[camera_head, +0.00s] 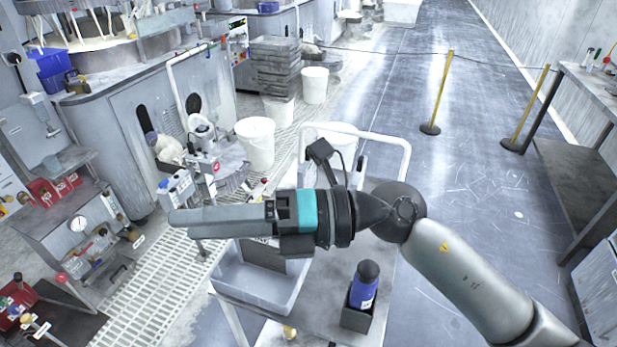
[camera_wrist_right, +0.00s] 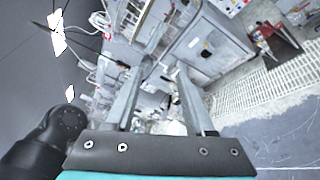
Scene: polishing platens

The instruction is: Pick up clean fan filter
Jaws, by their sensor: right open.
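My right gripper (camera_head: 176,217) reaches across the middle of the head view, above the cart, with its fingers pointing left. In the right wrist view the two fingers of the gripper (camera_wrist_right: 158,72) stand apart with nothing held between them. I cannot make out a clean fan filter for certain in either view. A dark flat piece (camera_head: 264,254) shows below the gripper at the grey bin, partly hidden by the gripper; I cannot tell what it is. My left gripper is not in view.
The grey bin (camera_head: 236,280) sits on a cart (camera_head: 318,318) with a white rail. A blue bottle (camera_head: 364,290) stands in a dark holder on the cart. Polishing machine (camera_head: 130,100) and valve panel stand left. White buckets (camera_head: 256,140) are behind. The aisle at right is open.

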